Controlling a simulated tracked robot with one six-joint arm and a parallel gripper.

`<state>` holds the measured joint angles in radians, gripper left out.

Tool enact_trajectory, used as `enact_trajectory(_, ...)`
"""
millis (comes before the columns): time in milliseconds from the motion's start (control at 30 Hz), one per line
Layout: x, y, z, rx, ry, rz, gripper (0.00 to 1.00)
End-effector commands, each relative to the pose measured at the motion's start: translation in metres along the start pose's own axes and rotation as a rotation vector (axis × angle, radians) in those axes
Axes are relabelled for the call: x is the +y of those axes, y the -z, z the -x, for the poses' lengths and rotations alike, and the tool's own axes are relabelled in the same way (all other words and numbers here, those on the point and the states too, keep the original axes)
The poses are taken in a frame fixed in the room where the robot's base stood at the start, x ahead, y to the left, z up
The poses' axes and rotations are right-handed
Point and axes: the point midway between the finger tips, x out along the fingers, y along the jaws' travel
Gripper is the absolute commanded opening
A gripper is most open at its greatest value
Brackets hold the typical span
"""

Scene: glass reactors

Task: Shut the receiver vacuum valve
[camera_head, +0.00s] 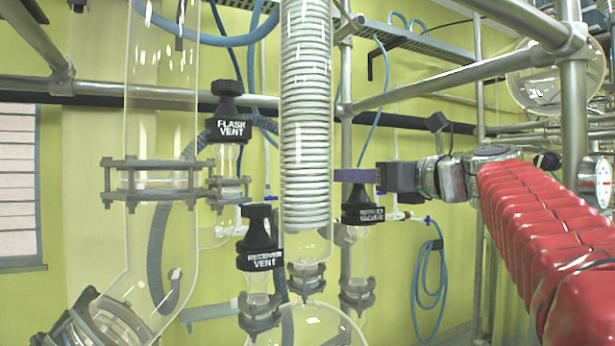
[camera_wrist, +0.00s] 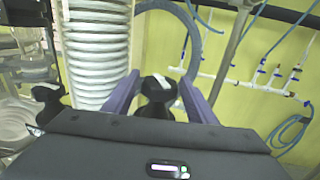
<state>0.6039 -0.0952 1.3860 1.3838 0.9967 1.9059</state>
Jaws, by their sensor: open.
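The receiver vacuum valve (camera_head: 363,214) is a black valve with a white label, on a clear glass neck right of the coiled condenser. Its label is partly legible. My gripper (camera_head: 355,176) is at its top, reaching in from the right, and a purple finger hides the upper knob. In the wrist view, the valve's black knob (camera_wrist: 157,92) stands between the two spread purple fingers of my gripper (camera_wrist: 160,82). The jaws are open, with a gap visible on either side of the knob. The knob's lower part is hidden behind my gripper body.
The receiver vent valve (camera_head: 260,240) is close by on the left, and the flask vent valve (camera_head: 228,125) is higher up. The glass condenser (camera_head: 306,120) with its white coil stands just left of my gripper. Metal pipes (camera_head: 440,80) frame the right side.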

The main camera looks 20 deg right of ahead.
Motion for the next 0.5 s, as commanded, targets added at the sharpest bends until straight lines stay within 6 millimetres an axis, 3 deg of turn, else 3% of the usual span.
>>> enact_trajectory(500, -0.0017, 0.0004, -0.0003, -0.001, -0.267, -0.002, 0.52)
